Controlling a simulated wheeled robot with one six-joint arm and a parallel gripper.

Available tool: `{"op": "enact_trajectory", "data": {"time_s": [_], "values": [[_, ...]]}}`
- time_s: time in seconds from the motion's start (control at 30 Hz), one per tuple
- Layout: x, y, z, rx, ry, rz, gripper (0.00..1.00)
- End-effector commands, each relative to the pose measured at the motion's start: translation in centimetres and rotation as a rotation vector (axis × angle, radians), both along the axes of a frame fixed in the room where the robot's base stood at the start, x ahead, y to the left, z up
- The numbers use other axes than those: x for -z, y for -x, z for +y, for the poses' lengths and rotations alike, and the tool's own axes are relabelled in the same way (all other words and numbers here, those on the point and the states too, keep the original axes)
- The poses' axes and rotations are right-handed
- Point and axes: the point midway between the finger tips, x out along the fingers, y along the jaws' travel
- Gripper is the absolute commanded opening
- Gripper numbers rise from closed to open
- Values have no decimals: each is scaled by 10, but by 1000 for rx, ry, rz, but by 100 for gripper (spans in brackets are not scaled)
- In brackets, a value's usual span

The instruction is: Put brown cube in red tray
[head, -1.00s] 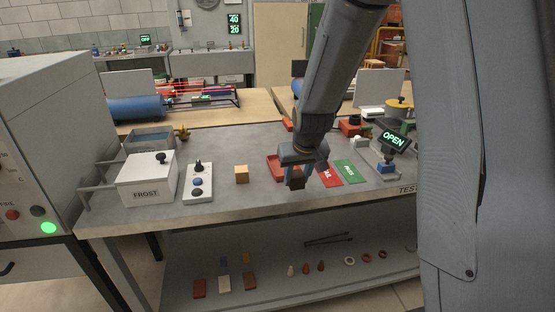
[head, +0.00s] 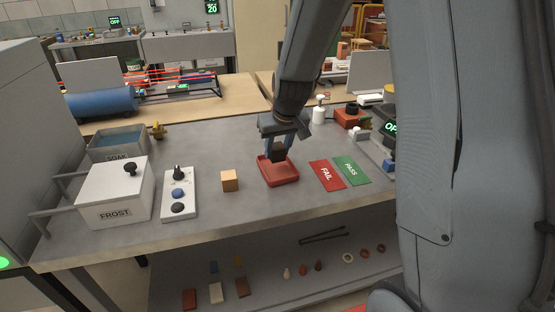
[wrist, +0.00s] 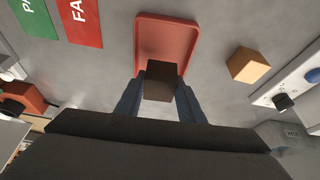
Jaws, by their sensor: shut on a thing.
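The brown cube (wrist: 161,82) is between the fingers of my gripper (wrist: 160,100), which is shut on it. In the head view the dark brown cube (head: 278,155) shows between the fingertips of my gripper (head: 278,152), above the red tray (head: 279,178). In the wrist view the red tray (wrist: 165,40) lies just past the cube, which overlaps its near edge in the picture. The visible tray floor is empty. I cannot tell the exact height of the cube over the tray.
A tan cube (head: 230,181) stands left of the tray. A red FAIL card (head: 326,174) and a green PASS card (head: 351,170) lie to its right. A white button panel (head: 179,194) and a FROST box (head: 114,194) stand further left. Bare table lies in front.

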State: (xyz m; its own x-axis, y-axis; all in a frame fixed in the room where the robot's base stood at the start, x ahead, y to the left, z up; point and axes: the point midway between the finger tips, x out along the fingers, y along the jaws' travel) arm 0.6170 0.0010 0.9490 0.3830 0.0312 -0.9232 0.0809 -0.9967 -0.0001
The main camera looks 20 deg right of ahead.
Motion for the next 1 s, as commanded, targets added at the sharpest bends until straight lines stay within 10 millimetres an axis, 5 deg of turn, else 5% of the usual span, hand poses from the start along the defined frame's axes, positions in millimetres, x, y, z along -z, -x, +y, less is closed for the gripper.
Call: {"op": "enact_trajectory", "data": {"time_s": [0.3,0.7,0.73,1.0], "values": [[39,1,-1,3,-1,4,9],[44,0,-1,2,0,1,9],[44,0,-1,2,0,1,40],[43,1,-1,2,0,1,43]]}}
